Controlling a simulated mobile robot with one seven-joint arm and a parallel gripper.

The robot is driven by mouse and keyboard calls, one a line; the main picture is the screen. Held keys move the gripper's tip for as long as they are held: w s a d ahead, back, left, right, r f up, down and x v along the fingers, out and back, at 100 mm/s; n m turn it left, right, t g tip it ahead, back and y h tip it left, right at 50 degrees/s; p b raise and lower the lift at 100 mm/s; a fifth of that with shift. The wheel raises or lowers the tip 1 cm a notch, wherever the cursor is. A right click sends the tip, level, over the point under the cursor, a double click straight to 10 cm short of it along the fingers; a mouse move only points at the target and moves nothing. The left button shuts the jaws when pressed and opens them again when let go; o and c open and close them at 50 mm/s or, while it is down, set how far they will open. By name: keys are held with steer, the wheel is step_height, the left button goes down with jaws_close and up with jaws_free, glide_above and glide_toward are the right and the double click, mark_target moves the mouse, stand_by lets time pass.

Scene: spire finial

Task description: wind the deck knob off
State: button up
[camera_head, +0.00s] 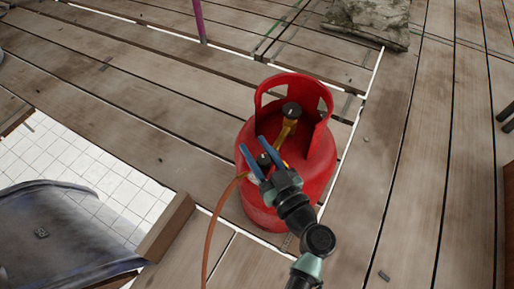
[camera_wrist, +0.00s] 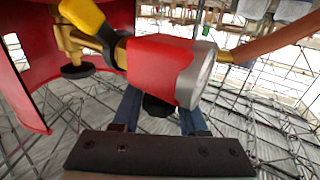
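A red gas cylinder (camera_head: 300,195) with a raised collar stands upright on the plank deck. A black round knob (camera_head: 291,110) sits on top of its brass valve, and it also shows at the left in the wrist view (camera_wrist: 77,71). A red and grey regulator (camera_wrist: 165,69) is attached to the brass fitting, with a small black knob (camera_wrist: 158,106) under it in the wrist view. My gripper (camera_head: 262,146) is open, its blue fingers either side of the small black knob. I cannot tell whether either finger touches it. Which knob is the deck knob is unclear.
An orange hose (camera_head: 211,235) runs from the regulator down to the front. The red collar (camera_wrist: 20,60) rises close by at the left in the wrist view. A yellow part (camera_wrist: 84,15) is beside the regulator. A grey sack (camera_head: 368,18) lies at the back. Planks at right are mostly clear.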

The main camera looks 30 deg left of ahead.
jaws_close()
steer(key=shift+f+m+t+h+b, duration=0.1)
steer(key=shift+m+t+h+b, duration=0.2)
steer(key=shift+m+t+h, duration=0.15)
steer(key=shift+w+d+f+m+t+h+b, duration=0.1)
steer(key=shift+m+t+h+b, duration=0.25)
steer(key=shift+m+t+h, duration=0.15)
steer(key=shift+w+d+m+t+h+b, duration=0.1)
steer(key=shift+m+t+h+b, duration=0.25)
steer(key=shift+t+h, duration=0.15)
steer(key=shift+w+d+r+m+t+h, duration=0.1)
steer(key=shift+d+m+t+h, duration=0.05)
steer(key=shift+m+t+h, duration=0.7)
steer(key=shift+w+d+r+m+t+h, duration=0.15)
steer(key=shift+m+t+h, duration=0.45)
steer(key=shift+h, duration=0.4)
steer(key=shift+d+m+t+h+p, duration=0.1)
steer(key=shift+m+t+h+p, duration=0.2)
steer(key=shift+m+h+p, duration=0.45)
steer(key=shift+w+d+m+h+p, duration=0.1)
steer(key=shift+d+m+h+p, duration=0.2)
steer(key=shift+h, duration=0.45)
